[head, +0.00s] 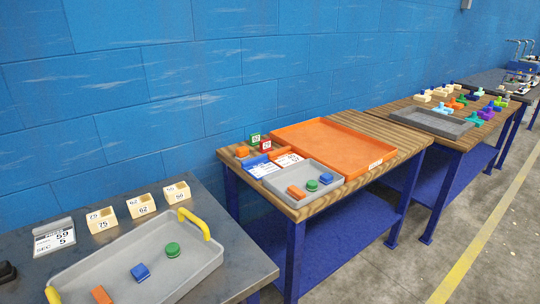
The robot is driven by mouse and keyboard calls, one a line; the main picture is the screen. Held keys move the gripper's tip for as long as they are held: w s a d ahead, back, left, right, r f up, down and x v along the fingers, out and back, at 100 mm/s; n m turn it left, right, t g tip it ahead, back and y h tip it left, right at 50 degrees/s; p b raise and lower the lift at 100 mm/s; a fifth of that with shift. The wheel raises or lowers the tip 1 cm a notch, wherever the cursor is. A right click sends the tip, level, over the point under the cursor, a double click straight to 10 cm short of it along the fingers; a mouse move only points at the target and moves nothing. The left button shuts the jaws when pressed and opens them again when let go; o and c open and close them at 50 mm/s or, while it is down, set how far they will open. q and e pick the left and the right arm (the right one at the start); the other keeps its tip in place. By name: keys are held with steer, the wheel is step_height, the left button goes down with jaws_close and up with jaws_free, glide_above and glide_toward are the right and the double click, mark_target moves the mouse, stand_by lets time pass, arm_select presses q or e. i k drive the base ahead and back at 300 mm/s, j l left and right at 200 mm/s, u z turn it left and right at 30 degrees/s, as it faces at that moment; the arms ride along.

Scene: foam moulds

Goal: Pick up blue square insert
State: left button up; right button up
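A blue square insert (140,272) lies in the large grey tray with yellow handles (205,262) on the near table. It sits between a green round insert (172,250) and an orange insert (101,295). Another blue insert (326,178) lies in a smaller grey tray (338,191) on the middle table, beside a green round one (312,185) and an orange one (296,192). Neither of my grippers is in view.
Cream numbered blocks (140,207) and a sign (54,237) stand behind the near tray. A dark object (7,271) is at the left edge. An empty-looking orange tray (335,146) fills the middle table's back.

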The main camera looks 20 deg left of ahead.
mark_target(140, 272)
steer(key=i+l+u, duration=0.45)
steer(key=l+u, duration=0.15)
steer(key=i+l+u, duration=0.3)
steer(key=l, duration=0.2)
steer(key=k+u, duration=0.1)
steer(key=u, duration=1.5)
steer(key=i+j+u, duration=0.1)
steer(key=j+u, duration=0.15)
steer(key=j, duration=0.15)
